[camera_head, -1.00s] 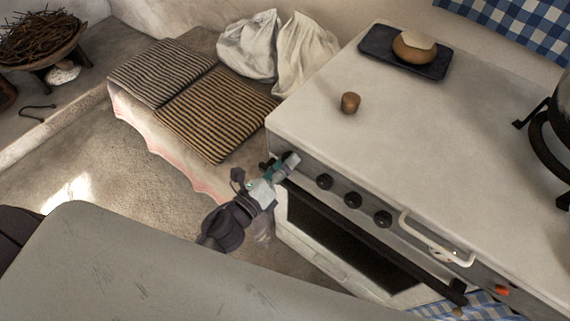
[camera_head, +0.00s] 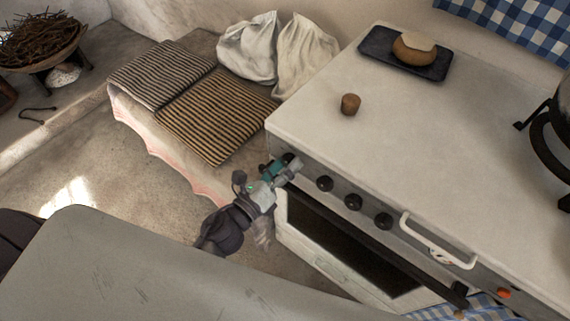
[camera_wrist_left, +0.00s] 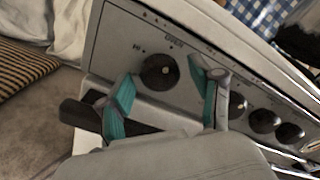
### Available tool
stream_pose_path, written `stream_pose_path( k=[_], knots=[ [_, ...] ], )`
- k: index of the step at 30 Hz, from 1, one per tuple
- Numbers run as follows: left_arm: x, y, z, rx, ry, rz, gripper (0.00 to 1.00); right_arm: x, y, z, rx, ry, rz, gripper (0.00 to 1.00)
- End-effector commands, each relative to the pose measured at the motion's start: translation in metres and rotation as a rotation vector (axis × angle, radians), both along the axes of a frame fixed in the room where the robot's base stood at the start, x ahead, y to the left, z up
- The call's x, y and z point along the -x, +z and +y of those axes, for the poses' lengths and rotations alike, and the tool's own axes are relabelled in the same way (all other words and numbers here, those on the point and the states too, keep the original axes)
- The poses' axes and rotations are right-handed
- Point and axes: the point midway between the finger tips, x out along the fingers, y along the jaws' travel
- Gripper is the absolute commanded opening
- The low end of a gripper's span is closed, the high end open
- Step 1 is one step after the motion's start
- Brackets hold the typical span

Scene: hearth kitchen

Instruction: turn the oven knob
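The white oven (camera_head: 330,262) stands at the right, with a row of black knobs along its front panel. In the head view my left gripper (camera_head: 283,167) is at the left end of this panel and hides the leftmost knob. The left wrist view shows that round black knob (camera_wrist_left: 160,72) between the teal-padded fingers of my left gripper (camera_wrist_left: 164,76). The fingers are spread, with a gap to the knob on both sides; I see no contact. Three other knobs, such as the nearest one (camera_wrist_left: 237,105), sit to the right. My right gripper is not in view.
The oven door's dark handle bar (camera_head: 385,250) runs below the knobs, close under my left gripper. A white rail (camera_head: 436,240) sticks out farther right. A low bench with striped cushions (camera_head: 215,112) stands left of the oven. The floor between is clear.

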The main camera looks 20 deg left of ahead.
Motion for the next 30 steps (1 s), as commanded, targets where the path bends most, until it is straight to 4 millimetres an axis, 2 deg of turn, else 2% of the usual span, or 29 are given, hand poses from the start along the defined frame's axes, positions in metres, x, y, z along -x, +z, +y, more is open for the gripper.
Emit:
stream_pose_path(
  k=[7,11,24,30],
  knots=[
    [0.000,0.001,0.000,0.002,0.001,-0.002,0.65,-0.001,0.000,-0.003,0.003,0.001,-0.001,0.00],
    [0.010,0.000,0.003,0.004,0.002,0.002,0.65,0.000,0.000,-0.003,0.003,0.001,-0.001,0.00],
    [0.091,0.000,0.033,0.002,0.002,0.003,0.65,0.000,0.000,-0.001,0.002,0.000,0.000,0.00],
    [0.110,0.000,0.040,0.001,0.001,0.000,0.65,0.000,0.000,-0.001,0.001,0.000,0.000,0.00]
  ],
)
